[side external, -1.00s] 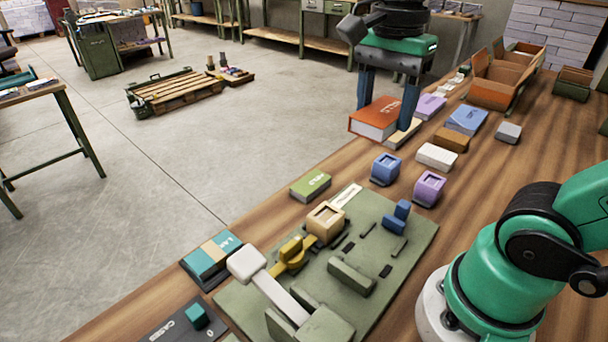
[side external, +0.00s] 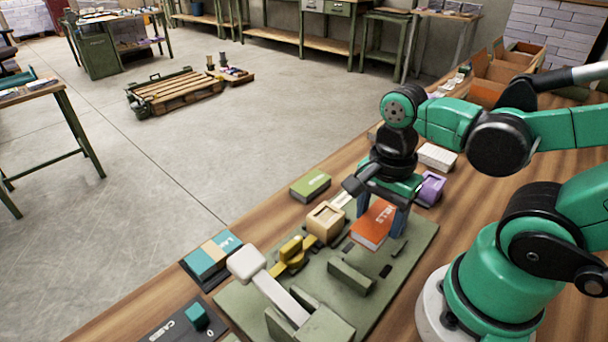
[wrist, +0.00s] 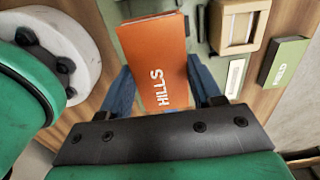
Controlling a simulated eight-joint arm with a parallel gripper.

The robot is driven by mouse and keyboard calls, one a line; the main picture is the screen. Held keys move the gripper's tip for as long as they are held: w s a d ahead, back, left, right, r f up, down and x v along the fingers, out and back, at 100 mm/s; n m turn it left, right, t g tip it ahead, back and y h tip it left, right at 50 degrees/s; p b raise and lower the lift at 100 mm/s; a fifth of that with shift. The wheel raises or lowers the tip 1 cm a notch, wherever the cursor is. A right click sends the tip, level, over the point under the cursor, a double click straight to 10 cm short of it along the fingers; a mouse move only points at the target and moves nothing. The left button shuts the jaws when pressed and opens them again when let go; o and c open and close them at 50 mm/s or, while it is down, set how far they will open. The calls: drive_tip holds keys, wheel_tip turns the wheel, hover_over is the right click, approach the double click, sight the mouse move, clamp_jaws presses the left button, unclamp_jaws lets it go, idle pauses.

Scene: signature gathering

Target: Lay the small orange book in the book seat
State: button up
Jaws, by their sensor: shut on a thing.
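The orange book (side external: 371,226), marked HILLS, is between the blue fingers of my gripper (side external: 380,212), which is shut on it. In the side external view the book is over the right part of the green board (side external: 330,321), flat or nearly so. I cannot tell whether it touches the board. In the wrist view the book (wrist: 155,62) reaches forward from between the fingers (wrist: 165,98). The book seat is not clearly marked out; the book and gripper hide part of the board.
A tan square box (side external: 325,222) and a yellow piece (side external: 292,254) sit on the board left of the book. A white-ended lever (side external: 247,264) is at the board's left. A green book (side external: 310,185) lies behind, and a purple block (side external: 430,188) stands right of my gripper.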

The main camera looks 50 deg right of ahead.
sight(371, 254)
drive_tip(key=shift+w+f, duration=0.1)
drive_tip(key=shift+f, duration=2.95)
drive_tip(key=o, duration=1.3)
drive_tip(key=shift+c, duration=0.2)
drive_tip(key=shift+r, duration=0.15)
